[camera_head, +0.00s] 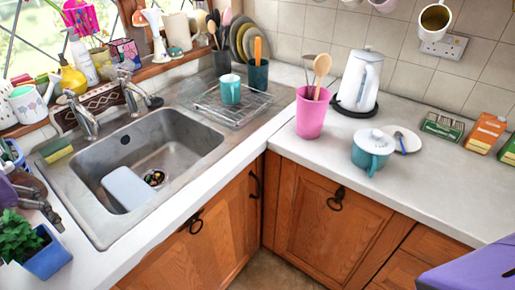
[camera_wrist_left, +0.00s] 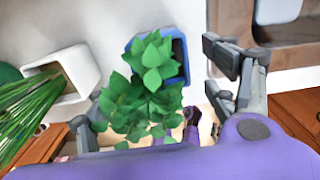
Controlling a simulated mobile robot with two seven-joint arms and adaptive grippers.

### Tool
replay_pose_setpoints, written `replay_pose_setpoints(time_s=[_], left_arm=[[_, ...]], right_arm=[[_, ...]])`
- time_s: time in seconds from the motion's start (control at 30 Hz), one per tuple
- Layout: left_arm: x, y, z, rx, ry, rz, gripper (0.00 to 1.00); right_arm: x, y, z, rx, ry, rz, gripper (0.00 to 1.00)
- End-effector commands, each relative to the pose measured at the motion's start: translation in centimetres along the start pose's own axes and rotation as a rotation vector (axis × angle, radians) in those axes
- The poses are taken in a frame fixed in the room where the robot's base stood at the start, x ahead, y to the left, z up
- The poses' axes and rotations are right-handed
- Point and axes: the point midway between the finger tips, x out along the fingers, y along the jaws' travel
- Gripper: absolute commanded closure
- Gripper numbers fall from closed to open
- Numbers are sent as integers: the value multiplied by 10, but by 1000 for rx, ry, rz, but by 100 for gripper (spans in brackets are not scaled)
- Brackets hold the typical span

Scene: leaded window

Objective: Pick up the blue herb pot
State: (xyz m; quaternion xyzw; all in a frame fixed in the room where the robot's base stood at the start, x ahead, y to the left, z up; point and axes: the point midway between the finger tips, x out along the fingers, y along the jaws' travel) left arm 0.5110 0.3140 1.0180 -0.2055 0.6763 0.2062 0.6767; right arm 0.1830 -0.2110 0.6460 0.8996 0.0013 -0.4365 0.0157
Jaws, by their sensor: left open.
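The blue herb pot (camera_head: 48,262), with a leafy green plant, stands on the counter at the lower left of the head view, near the sink's left end. In the left wrist view the blue pot (camera_wrist_left: 180,60) shows behind the leaves, which hide much of it. My left gripper (camera_head: 40,202) is at the left edge of the head view, just behind the plant in the picture. In the left wrist view its open fingers (camera_wrist_left: 150,105) stand on either side of the foliage. I cannot tell whether they touch it. My right gripper is not in view.
The sink (camera_head: 150,165) holds a pale board. A white planter (camera_wrist_left: 75,75) with long green leaves is at the left in the wrist view. A sponge (camera_head: 57,150) lies by the sink. A pink utensil pot (camera_head: 312,112), kettle (camera_head: 359,80) and teal teapot (camera_head: 372,150) stand on the right counter.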

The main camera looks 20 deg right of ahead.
Motion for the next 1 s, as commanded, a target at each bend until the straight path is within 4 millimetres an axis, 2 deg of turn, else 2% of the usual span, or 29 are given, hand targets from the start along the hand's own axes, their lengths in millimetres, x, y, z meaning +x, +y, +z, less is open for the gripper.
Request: replay_pose_setpoints(time_s=[0.37,0.6,1.0], left_arm=[[47,1,2,0,0,-2,22],[50,1,2,0,-3,-2,22],[50,1,2,0,-3,-2,74]], right_arm=[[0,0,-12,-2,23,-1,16],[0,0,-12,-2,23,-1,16],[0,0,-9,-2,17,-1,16]])
